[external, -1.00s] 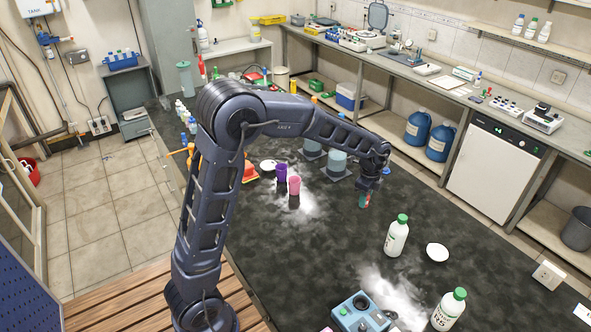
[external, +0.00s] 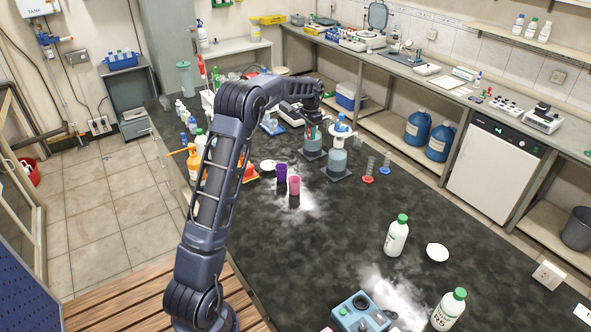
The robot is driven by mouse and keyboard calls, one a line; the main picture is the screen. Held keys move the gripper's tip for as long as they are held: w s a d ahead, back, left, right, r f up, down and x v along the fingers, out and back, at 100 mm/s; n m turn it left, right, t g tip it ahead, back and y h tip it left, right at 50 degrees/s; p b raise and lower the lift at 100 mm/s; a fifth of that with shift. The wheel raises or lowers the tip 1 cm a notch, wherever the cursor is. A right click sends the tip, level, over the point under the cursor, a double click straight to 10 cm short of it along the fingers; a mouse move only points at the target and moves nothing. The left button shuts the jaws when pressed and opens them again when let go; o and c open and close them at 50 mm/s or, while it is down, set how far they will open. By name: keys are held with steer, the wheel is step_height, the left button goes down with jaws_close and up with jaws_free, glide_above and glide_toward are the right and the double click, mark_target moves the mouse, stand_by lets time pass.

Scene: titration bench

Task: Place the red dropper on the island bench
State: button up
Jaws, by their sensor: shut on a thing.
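My gripper (external: 312,120) hangs above the far part of the dark island bench (external: 330,240), close to two blue-grey flasks. It is shut on a small, partly hidden thing with red on it, which looks like the red dropper (external: 311,131). The held thing overlaps the left flask (external: 313,150) in the picture; I cannot tell whether they touch. The finger details are too small to see.
The right flask (external: 337,158) has a blue-and-white top. Purple (external: 281,173) and pink (external: 294,186) cups, red- and blue-based cylinders (external: 368,179) and a green-capped bottle (external: 397,236) stand on the bench.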

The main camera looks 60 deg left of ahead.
steer(key=s+a+n, duration=0.3)
steer(key=s+a, duration=0.2)
steer(key=a, duration=0.5)
steer(key=s+a+n, duration=0.3)
steer(key=s+a, duration=0.2)
steer(key=a, duration=0.6)
steer(key=s+a+n, duration=0.3)
steer(key=s+a, duration=0.1)
steer(key=a, duration=0.6)
steer(key=s+a+f+n, duration=0.1)
steer(key=s+a+n, duration=0.4)
steer(key=s+a, duration=0.7)
steer(key=s+a+f+n, duration=0.2)
steer(key=s+a+n, duration=0.3)
steer(key=s+a, duration=0.7)
steer(key=s+d+f, duration=0.1)
steer(key=f, duration=0.5)
steer(key=s+d+f, duration=0.1)
steer(key=f, duration=0.6)
steer(key=s+d+f, duration=0.1)
steer(key=f, duration=0.5)
steer(key=shift+s+f, duration=0.2)
steer(key=shift+f, duration=0.05)
steer(key=shift+f, duration=0.15)
steer(key=o, duration=1)
